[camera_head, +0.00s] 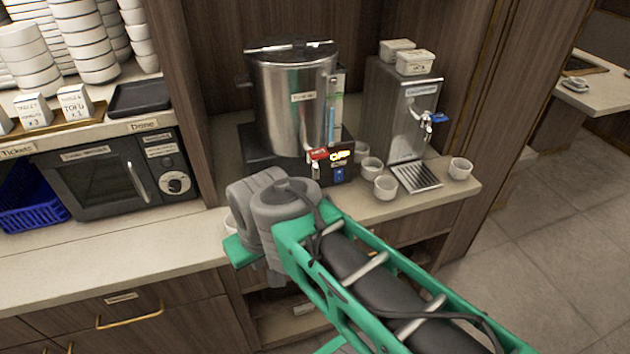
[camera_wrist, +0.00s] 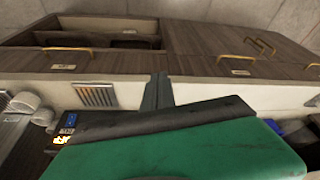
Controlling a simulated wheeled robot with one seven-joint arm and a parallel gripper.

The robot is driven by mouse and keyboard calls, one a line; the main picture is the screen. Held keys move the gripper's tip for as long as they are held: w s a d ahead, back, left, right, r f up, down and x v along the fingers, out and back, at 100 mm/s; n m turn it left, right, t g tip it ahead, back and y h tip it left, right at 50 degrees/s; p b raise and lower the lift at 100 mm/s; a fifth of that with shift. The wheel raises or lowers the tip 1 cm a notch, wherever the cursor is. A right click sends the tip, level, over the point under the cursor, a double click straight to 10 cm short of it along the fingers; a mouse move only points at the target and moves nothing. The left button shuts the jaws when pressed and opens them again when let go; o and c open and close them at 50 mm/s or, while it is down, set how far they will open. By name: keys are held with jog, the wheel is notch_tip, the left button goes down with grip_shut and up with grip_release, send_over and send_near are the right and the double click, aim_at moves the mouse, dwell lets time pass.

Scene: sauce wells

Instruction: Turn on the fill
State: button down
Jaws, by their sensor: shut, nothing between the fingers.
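A large steel urn (camera_head: 292,100) stands on a dark base at the back of the counter. At its front right is a small dark control panel (camera_head: 338,174) with a red part, a lit orange display and a blue button. Its lit display and blue part also show at the lower left of the wrist view (camera_wrist: 66,128). To its right is a steel dispenser (camera_head: 385,120) with a blue-handled tap (camera_head: 434,118). No part is legibly marked fill. My gripper's fingers (camera_wrist: 158,92) are together and empty, apart from the panel; in the head view my arm hides them.
Several white cups (camera_head: 386,187) stand around a drip grate (camera_head: 416,177). A microwave (camera_head: 118,172), a blue basket (camera_head: 33,203) and stacked bowls (camera_head: 85,40) are at the left. The counter (camera_head: 90,255) in front of the microwave is clear.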

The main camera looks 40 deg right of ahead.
jog(key=shift+s+d, duration=0.1)
jog(key=w+d+f+m+t+y+b, duration=0.2)
jog(key=w+d+f+m+t+y, duration=0.25)
jog(key=w+d+f+m, duration=1)
jog(key=s+d+r+m+t+h, duration=0.1)
jog(key=s+d+m+t+h, duration=0.1)
jog(key=d+m, duration=0.3)
jog(key=s+d+r+m+t+h, duration=0.1)
jog(key=s+d+m+t+h, duration=0.2)
jog(key=m, duration=0.8)
jog(key=s+d+r+m+t+h, duration=0.1)
jog(key=s+d+m+h, duration=0.3)
jog(key=d+m, duration=0.5)
jog(key=shift+s+d+r+t+b, duration=0.1)
jog(key=shift+s+r+t+b, duration=0.05)
jog(key=shift+s+t, duration=0.3)
jog(key=shift+s+d+r+t+b, duration=0.15)
jog(key=shift+s+t, duration=0.15)
jog(key=shift+s, duration=0.2)
jog(key=shift+a, duration=0.1)
